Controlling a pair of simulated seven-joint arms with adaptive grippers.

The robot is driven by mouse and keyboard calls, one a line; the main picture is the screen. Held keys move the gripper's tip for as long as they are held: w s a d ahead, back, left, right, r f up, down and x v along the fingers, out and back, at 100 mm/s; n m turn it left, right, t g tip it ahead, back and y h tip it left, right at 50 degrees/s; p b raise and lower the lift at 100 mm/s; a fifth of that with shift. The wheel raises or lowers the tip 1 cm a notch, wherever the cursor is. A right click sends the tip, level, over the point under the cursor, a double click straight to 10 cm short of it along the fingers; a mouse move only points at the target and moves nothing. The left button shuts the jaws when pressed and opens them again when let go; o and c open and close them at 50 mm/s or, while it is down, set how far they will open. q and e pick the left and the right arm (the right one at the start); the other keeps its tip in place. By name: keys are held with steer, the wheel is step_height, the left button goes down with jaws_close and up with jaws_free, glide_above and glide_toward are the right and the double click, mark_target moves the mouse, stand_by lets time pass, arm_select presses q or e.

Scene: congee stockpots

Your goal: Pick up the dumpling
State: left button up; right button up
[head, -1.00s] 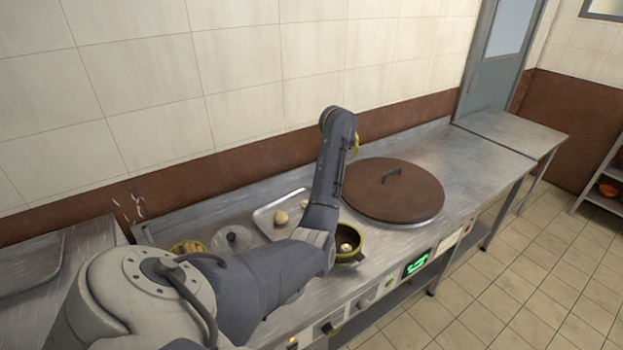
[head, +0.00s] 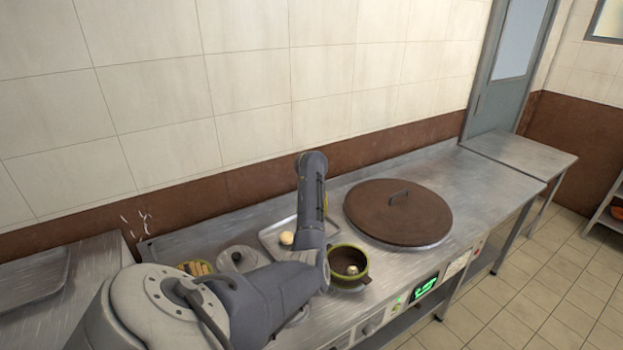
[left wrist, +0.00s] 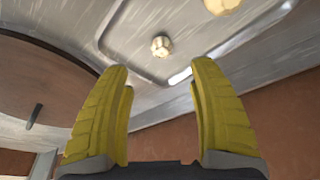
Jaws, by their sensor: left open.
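A pale round dumpling (head: 286,238) lies on the metal tray (head: 268,243) behind my left arm in the head view. The left wrist view shows one small dumpling (left wrist: 161,46) on the tray (left wrist: 118,62), and part of a second one (left wrist: 222,5) at the top edge. My left gripper (left wrist: 160,78) is open and empty, its two yellow fingers spread below the small dumpling in the picture and apart from it. In the head view the arm hides most of this gripper. Another pale piece (head: 352,269) sits in a green-rimmed pot (head: 364,277). My right gripper is out of view.
A large brown lid (head: 398,212) with a handle covers the stockpot right of the tray. A small metal lid (head: 237,260) and a bowl of food (head: 195,268) stand left of it. The tiled wall bounds the back; the counter's right end is clear.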

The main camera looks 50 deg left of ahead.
arm_select(q)
steer(key=x, duration=0.5)
steer(key=shift+a, duration=0.1)
steer(key=x, duration=0.3)
steer(key=shift+s+a+f, duration=0.15)
steer(key=shift+x, duration=1)
steer(key=c, duration=1.2)
